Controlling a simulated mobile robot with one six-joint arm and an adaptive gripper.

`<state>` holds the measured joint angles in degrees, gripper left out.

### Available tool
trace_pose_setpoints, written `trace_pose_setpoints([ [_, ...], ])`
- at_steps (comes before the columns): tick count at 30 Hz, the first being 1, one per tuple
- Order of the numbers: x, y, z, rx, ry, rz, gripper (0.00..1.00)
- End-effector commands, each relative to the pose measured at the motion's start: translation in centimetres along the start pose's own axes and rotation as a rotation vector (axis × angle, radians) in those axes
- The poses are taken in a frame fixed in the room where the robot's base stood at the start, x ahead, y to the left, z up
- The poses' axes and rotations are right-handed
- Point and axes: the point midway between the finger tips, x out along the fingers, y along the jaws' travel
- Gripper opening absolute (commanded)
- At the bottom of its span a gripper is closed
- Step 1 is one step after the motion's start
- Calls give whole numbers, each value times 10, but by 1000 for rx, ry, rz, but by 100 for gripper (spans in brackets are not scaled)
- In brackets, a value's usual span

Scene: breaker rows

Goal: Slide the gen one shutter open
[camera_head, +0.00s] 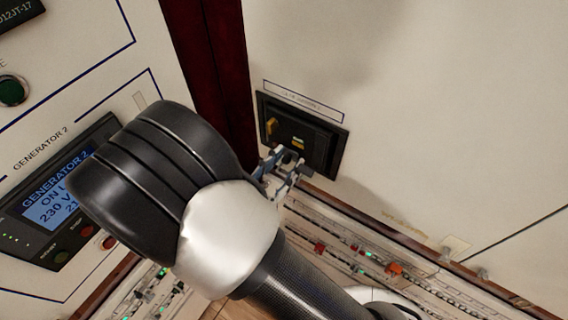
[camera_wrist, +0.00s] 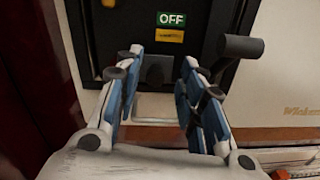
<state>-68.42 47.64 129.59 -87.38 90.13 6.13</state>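A black switch unit (camera_head: 304,136) is set in the cream wall in the head view, below a label strip too small to read surely. In the wrist view the unit (camera_wrist: 205,20) shows a green OFF sign (camera_wrist: 171,18) above a small yellow label (camera_wrist: 169,35). A dark knob (camera_wrist: 155,70) stands below the labels. I cannot tell surely which part is the gen one shutter. My gripper (camera_head: 284,160) is at the unit's lower edge. In the wrist view my gripper (camera_wrist: 162,60) is open, its fingers on either side of the knob; contact is not clear.
A black handle (camera_wrist: 241,46) sticks out right of the fingers. A generator 2 panel (camera_head: 55,205) with a lit display is at the left, partly hidden by my arm. Rows of breakers (camera_head: 365,250) run below the unit. The wall to the right is clear.

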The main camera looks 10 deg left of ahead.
Motion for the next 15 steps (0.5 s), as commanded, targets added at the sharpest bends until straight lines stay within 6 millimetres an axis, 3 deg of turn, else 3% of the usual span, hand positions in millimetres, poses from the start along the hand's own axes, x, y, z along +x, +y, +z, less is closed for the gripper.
trace_pose_setpoints([
  [7,-17,2,0,1,1,6,36],
  [15,-74,2,0,1,1,7,36],
])
